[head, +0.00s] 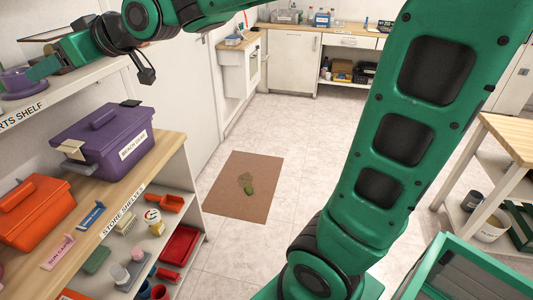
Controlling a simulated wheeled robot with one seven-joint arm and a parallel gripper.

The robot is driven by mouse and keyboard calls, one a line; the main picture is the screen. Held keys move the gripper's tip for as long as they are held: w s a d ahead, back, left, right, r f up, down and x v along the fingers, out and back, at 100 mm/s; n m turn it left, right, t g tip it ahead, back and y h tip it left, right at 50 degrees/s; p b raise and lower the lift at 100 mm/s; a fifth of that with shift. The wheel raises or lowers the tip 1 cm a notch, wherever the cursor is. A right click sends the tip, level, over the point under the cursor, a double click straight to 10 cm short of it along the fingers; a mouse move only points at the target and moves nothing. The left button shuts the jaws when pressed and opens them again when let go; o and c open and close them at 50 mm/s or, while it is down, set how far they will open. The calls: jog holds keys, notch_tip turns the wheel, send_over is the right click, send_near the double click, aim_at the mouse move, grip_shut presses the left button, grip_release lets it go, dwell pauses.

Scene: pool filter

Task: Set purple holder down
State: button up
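The purple holder (14,80) is a round purple piece at the far left edge of the head view, at the level of the shelf labelled PARTS SHELF (40,101). My green gripper (36,76) reaches in from the right, with its fingers right at the holder. Part of the holder is hidden by the fingers and part is cut off by the picture edge. I cannot tell whether the fingers grip it, or whether its base rests on the shelf.
Below is a store shelf unit (146,165) with a purple beach gear box (105,140), an orange box (36,212) and several small items. A wooden-topped table (508,135) stands at right.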

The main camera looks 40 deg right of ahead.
jog(key=s+d+f+m+g+h, duration=0.2)
jog(key=s+d+f, duration=0.25)
jog(key=d, duration=0.35)
jog(key=s+d+f+m+g+h, duration=0.1)
jog(key=s+d+f+m+h, duration=0.2)
jog(key=d+f, duration=0.45)
jog(key=s+d+f+m+g+h, duration=0.2)
jog(key=s+d+f, duration=0.2)
jog(key=d, duration=0.6)
jog(key=s+d+f+m+g, duration=0.2)
jog(key=s+d+f, duration=0.1)
jog(key=s, duration=0.5)
jog(key=s+d+f+m+g, duration=0.2)
jog(key=s+f, duration=0.1)
jog(key=s, duration=0.5)
jog(key=s+d+f+m+g+h, duration=0.1)
jog(key=s+d+f+m+g, duration=0.1)
jog(key=s, duration=0.6)
jog(key=shift+s+d+f+g, duration=0.35)
jog(key=shift+d+f+g, duration=0.05)
jog(key=shift+d+f, duration=0.4)
jog(key=shift+w+f, duration=0.2)
jog(key=shift+w, duration=0.45)
